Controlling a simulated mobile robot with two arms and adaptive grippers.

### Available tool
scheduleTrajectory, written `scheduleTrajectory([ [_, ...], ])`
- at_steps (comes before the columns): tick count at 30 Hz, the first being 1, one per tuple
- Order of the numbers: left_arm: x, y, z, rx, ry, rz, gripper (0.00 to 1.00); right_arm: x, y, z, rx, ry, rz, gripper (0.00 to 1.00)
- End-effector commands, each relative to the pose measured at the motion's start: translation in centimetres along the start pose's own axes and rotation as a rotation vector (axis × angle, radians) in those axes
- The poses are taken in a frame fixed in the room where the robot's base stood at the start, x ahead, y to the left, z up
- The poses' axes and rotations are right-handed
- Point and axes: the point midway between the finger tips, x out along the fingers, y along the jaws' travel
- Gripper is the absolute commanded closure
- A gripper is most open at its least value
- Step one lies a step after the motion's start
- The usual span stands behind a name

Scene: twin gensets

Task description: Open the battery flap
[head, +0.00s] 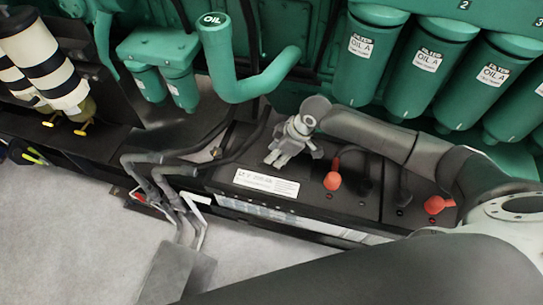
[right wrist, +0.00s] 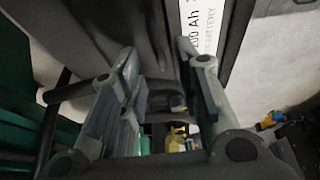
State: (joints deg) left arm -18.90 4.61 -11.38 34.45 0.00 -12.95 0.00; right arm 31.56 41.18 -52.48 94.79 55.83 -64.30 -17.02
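A long black battery box (head: 315,205) lies along the foot of the green engine, with a white label (head: 265,182) on its near edge. Part of a label reading "Ah" and "BATTERY" (right wrist: 205,30) shows in the right wrist view. I cannot make out a separate flap edge or whether any flap is raised. My right gripper (head: 276,161) points down over the box top, just behind the label. The right wrist view shows its two fingers apart (right wrist: 158,52), with nothing held between them. Whether the tips touch the box is unclear.
Green oil filters (head: 370,55) and a bent green oil pipe (head: 250,85) rise behind. Pale floor (head: 75,230) is clear in front.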

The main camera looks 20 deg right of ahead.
Motion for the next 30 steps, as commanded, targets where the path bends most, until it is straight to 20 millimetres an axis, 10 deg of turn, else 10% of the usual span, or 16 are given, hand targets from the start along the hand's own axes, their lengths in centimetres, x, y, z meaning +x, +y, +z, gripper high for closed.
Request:
scheduleTrajectory([
  [11, -0.4, -0.7, -5.7, 0.001, 0.086, -0.009, 0.60, 4.1, 0.0, -0.1, 0.000, 0.000, 0.001, 0.69],
  [20, -0.3, -0.4, -3.6, 0.001, 0.054, -0.005, 0.60, 4.2, 0.0, 0.0, 0.000, 0.000, 0.001, 0.71],
  [30, -0.2, -0.3, -2.8, 0.002, 0.041, -0.003, 0.60, 4.2, 0.0, 0.0, 0.000, 0.001, 0.001, 1.00],
])
